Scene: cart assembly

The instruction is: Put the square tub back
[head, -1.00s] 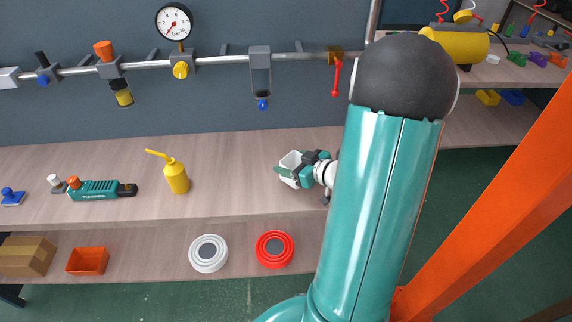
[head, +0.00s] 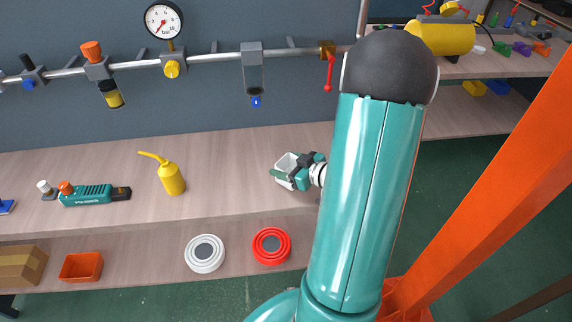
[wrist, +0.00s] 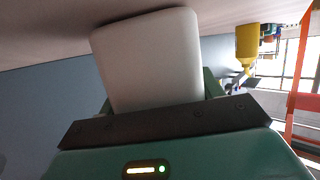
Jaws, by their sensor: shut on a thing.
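The white square tub (head: 285,163) is at the right part of the upper bench (head: 225,165). My gripper (head: 293,175) is shut on it from the right side. In the wrist view the pale tub (wrist: 148,60) fills the middle above the dark gripper edge, and the picture looks upside down, with the bench surface at its top. Green finger parts show beside the tub. I cannot tell whether the tub's base touches the bench. My arm hides the bench's right end.
A yellow oil can (head: 171,178) and a teal tool (head: 86,196) stand left on the bench. White (head: 205,253) and red (head: 272,246) round containers and an orange bin (head: 81,267) sit on the lower shelf. A pipe (head: 205,57) with fittings runs above. Bench between oil can and tub is clear.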

